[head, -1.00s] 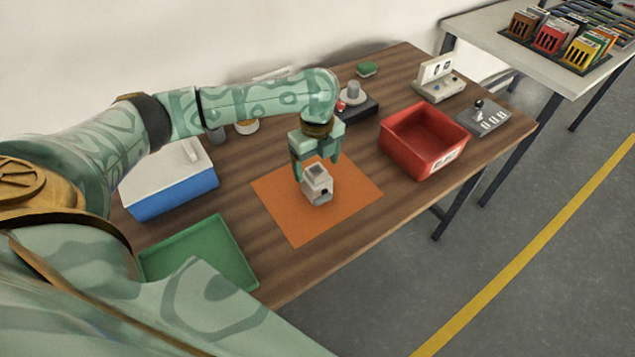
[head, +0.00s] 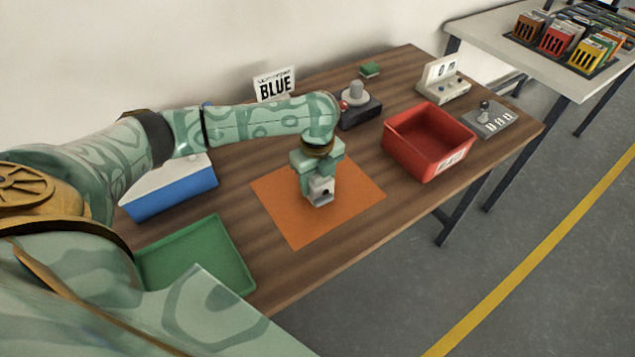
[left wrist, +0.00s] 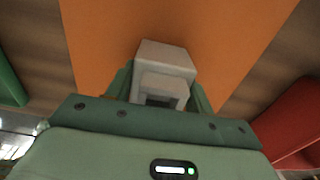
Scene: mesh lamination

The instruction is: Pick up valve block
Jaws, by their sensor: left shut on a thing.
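The valve block (head: 321,192) is a small light-grey block with a dark round hole in its front. It is at the orange mat (head: 277,208) on the wooden table; I cannot tell whether it touches the mat. My left gripper (head: 318,182) comes down from above and is shut on the block, a finger on either side. In the left wrist view the block (left wrist: 165,60) sits between the fingers, over the orange mat (left wrist: 105,30); the gripper's palm hides its near part. My right gripper is not in view.
A red bin (head: 428,150) stands right of the mat, a green tray (head: 240,250) lies at front left. A blue box (head: 180,195) is left, a sign reading BLUE (head: 274,84) behind. A dark device (head: 360,112) with a grey knob stands behind the mat.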

